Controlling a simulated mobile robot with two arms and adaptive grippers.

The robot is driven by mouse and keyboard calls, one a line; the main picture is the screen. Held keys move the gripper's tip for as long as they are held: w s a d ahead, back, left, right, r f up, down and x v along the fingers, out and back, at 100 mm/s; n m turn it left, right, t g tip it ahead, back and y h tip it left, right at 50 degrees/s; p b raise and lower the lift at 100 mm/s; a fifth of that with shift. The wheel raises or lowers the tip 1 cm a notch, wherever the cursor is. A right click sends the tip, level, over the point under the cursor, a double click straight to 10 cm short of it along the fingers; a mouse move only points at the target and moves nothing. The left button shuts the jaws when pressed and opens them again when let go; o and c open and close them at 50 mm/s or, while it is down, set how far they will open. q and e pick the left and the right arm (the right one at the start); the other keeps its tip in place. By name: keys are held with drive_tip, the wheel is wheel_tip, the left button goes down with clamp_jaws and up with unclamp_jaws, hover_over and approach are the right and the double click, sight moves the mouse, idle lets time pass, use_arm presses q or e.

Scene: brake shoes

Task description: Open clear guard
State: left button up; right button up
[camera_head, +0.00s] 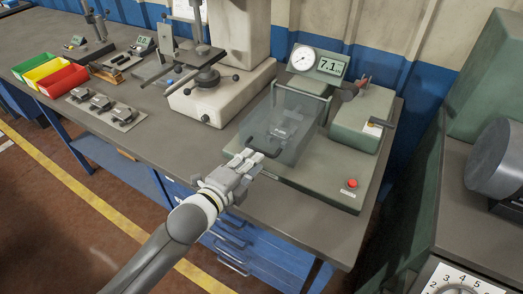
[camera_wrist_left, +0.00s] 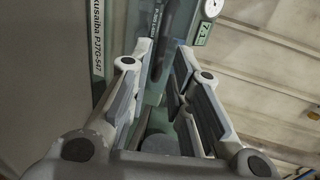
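The clear guard (camera_head: 295,108) is a see-through box-like cover on the green testing machine (camera_head: 310,180), in its lowered position. A dark bar handle (camera_head: 265,152) sits at its lower front edge. My left gripper (camera_head: 254,163) is at this handle, close to the guard's front. In the left wrist view the two fingers of my left gripper (camera_wrist_left: 164,58) stand apart, with a dark bar showing between or just beyond their tips. I cannot tell whether they touch it. My right gripper is not in view.
The machine has a dial gauge (camera_head: 303,58), a digital display (camera_head: 331,66) and a red button (camera_head: 352,183). A pale stand (camera_head: 222,95) is left of it. Green, yellow and red bins (camera_head: 62,80) are far left. Another green machine (camera_head: 490,150) stands at right.

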sight(261, 152)
use_arm(q)
drive_tip(key=shift+x, duration=2.95)
drive_tip(key=shift+c, duration=0.2)
clamp_jaws()
